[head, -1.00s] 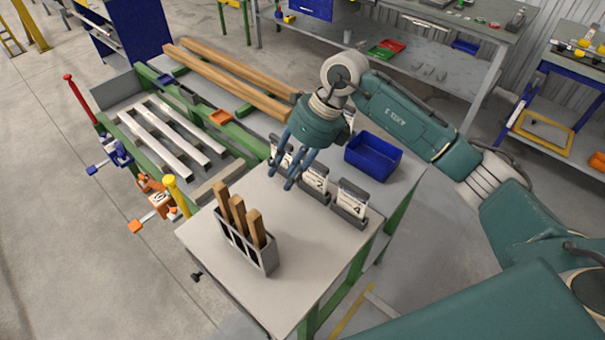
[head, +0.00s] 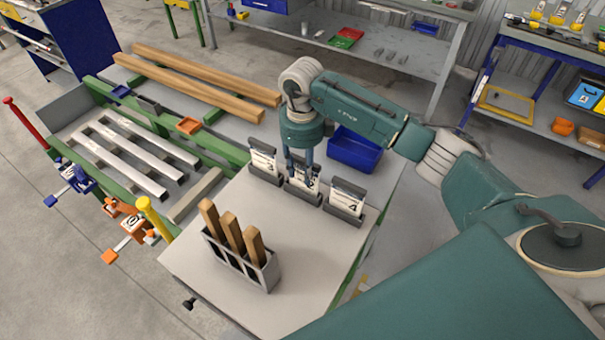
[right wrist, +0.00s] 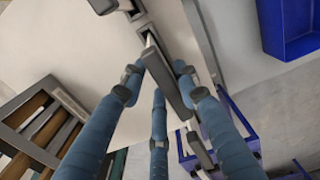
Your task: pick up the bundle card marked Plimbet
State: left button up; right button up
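Three white cards stand upright in grey holders in a row on the runout table (head: 315,245): a left card (head: 263,161), a middle card (head: 311,180) and a right card (head: 345,200). The name Plimbet cannot be read on any. My right gripper (head: 301,179) points down at the middle card and partly covers it. In the right wrist view its blue fingers (right wrist: 158,82) stand apart on both sides of a dark grey upright slab (right wrist: 168,80), seen edge-on, with gaps visible. Whether they touch the card is hidden. My left gripper is not in view.
A blue bin (head: 353,150) stands behind the cards. A grey rack (head: 240,262) with wooden pieces stands near the front. Neighbouring cards are close on both sides of my right gripper. The table's middle is clear.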

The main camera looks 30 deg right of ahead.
aim_at(302, 178)
notch_tip(302, 178, down, 4)
jog(key=shift+s+r+p, duration=0.1)
jog(key=shift+r+p, duration=0.05)
jog(key=shift+p, duration=0.3)
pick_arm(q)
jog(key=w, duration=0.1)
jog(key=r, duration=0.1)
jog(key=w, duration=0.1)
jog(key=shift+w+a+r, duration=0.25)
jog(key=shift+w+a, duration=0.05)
pick_arm(e)
jog(key=c, duration=0.7)
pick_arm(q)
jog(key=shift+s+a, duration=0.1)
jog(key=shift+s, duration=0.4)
pick_arm(e)
grip_shut()
